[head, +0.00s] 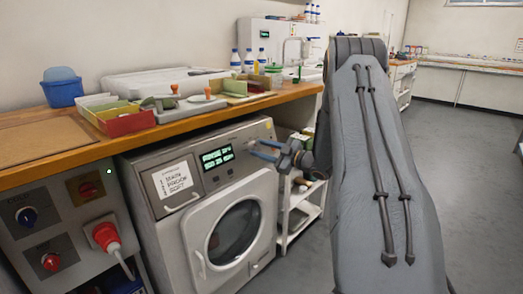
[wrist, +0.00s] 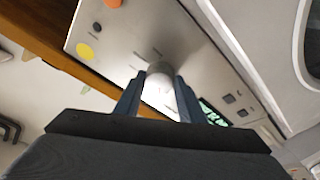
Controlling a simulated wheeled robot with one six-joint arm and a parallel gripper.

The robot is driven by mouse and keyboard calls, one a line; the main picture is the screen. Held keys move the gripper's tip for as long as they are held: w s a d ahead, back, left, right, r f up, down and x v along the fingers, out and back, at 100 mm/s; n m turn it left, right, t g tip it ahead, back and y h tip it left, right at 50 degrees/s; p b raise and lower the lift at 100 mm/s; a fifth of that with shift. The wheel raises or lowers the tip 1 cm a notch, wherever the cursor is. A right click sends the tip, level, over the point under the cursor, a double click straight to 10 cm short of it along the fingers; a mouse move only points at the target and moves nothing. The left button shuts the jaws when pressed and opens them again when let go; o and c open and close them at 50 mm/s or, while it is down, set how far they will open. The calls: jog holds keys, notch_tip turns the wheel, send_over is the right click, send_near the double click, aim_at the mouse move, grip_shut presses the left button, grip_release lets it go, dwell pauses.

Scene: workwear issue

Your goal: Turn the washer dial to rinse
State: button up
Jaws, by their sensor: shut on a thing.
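The washer (head: 160,228) stands under the wooden counter, its round door shut. Its front panel has a lit green display (head: 217,157), too small to read surely, and a white label (head: 174,180) with a numbered list: main, rinse, soft. My gripper (head: 258,149) is at the right end of the panel. In the wrist view, the two blue fingers of my gripper (wrist: 159,84) are shut on the pale round dial (wrist: 158,90), one on each side. The dial's pointer and its setting cannot be made out. The fingers mostly hide the dial in the head view.
The counter (head: 190,113) above holds trays, bottles and a blue tub (head: 62,88). A control box with a red plug (head: 106,236) is left of the washer. A white shelf rack (head: 297,210) is on its right. Floor to the right is clear.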

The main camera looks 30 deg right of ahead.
jog(key=o, duration=1)
jog(key=shift+o, duration=0.2)
jog(key=shift+s+d, duration=0.1)
jog(key=v, duration=0.7)
jog(key=shift+s, duration=0.25)
